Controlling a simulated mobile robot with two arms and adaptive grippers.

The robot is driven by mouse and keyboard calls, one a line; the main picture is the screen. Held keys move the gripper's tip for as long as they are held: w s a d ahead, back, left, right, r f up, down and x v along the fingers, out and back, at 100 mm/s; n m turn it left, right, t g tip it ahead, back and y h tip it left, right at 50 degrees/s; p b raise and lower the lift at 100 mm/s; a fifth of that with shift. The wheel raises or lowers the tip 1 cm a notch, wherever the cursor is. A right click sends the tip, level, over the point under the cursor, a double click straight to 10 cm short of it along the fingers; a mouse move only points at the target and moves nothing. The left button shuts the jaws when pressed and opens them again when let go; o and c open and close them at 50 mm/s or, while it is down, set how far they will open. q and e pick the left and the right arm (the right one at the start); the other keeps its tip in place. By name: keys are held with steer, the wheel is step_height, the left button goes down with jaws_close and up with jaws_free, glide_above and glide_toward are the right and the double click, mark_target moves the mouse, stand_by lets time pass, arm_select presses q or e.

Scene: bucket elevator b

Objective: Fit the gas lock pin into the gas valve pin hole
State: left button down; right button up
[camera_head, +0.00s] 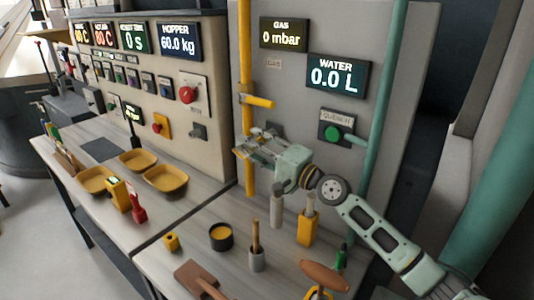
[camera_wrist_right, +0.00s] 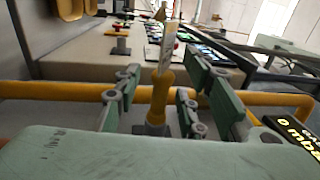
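My right gripper (camera_head: 250,146) is beside the yellow gas pipe (camera_head: 246,60), below its yellow valve handle (camera_head: 257,101). In the right wrist view its green-grey fingers (camera_wrist_right: 158,100) are apart. A slim yellow piece with a pale upper end (camera_wrist_right: 161,95) stands between them, with gaps visible on both sides; it looks like the gas lock pin, but I cannot be sure. Its lower end is near a dark grey block (camera_wrist_right: 151,129); whether they touch is unclear. The pin hole cannot be made out. My left gripper is not in view.
The GAS display (camera_head: 284,35) reads 0 mbar above the gripper. The green quench button (camera_head: 334,133) and a teal pipe (camera_head: 382,90) are to the right. Below, the bench holds a yellow holder (camera_head: 307,228), a black cup (camera_head: 221,237) and yellow bowls (camera_head: 166,178).

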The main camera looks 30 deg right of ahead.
steer(key=v, duration=1.1)
steer(key=shift+s, duration=0.35)
steer(key=shift+r, duration=0.1)
